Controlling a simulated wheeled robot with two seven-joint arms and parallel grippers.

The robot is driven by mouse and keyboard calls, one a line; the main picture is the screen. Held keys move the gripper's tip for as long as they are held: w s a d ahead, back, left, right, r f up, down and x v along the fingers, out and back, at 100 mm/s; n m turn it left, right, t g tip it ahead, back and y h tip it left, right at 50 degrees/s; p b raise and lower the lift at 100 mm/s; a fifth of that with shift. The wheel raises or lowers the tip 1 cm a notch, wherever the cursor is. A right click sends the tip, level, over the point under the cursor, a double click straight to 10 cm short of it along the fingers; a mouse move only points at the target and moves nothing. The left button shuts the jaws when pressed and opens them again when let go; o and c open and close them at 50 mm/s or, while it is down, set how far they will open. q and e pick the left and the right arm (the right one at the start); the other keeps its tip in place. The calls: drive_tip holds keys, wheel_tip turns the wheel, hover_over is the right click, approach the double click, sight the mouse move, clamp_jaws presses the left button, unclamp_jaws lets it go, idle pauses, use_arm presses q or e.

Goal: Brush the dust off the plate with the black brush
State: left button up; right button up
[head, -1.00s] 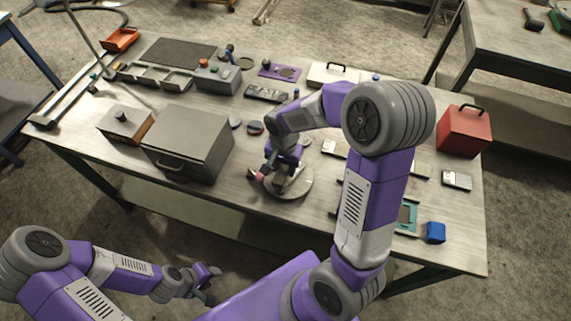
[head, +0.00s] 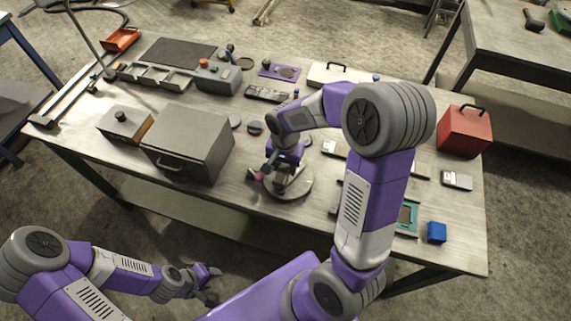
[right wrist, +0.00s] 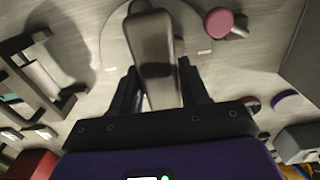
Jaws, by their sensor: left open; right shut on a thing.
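The plate (head: 303,188) is a grey round disc near the front middle of the table. It also shows in the right wrist view (right wrist: 113,45), partly hidden. My right gripper (head: 286,172) is over the plate, pointing down. In the right wrist view, its fingers (right wrist: 160,88) are shut on the black brush (right wrist: 152,45), a dark, long-shaped thing in front of the plate. I cannot tell whether its bristles touch the plate, and I cannot make out dust. My left gripper (head: 211,285) is open and empty, low in front of the table.
A pink-topped knob (right wrist: 219,21) is beside the plate. A grey box (head: 188,140) stands to the left. Small round pads (head: 255,127) lie behind the plate. A blue block (head: 436,232) and red case (head: 464,131) are at the right. The table's front edge is close.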

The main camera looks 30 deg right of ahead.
drive_tip(key=shift+s+a, duration=0.2)
drive_tip(key=shift+a, duration=0.35)
drive_tip(key=shift+s+a, duration=0.15)
drive_tip(key=shift+a, duration=0.35)
drive_tip(key=shift+w+d, duration=0.25)
drive_tip(key=shift+d, duration=0.5)
drive_tip(key=shift+w+d, duration=0.2)
drive_tip(key=shift+d, duration=0.5)
drive_tip(key=shift+r+p, duration=2.4)
drive_tip(key=shift+r, duration=0.6)
drive_tip(key=shift+r+p, duration=1.25)
drive_tip(key=shift+r, duration=0.3)
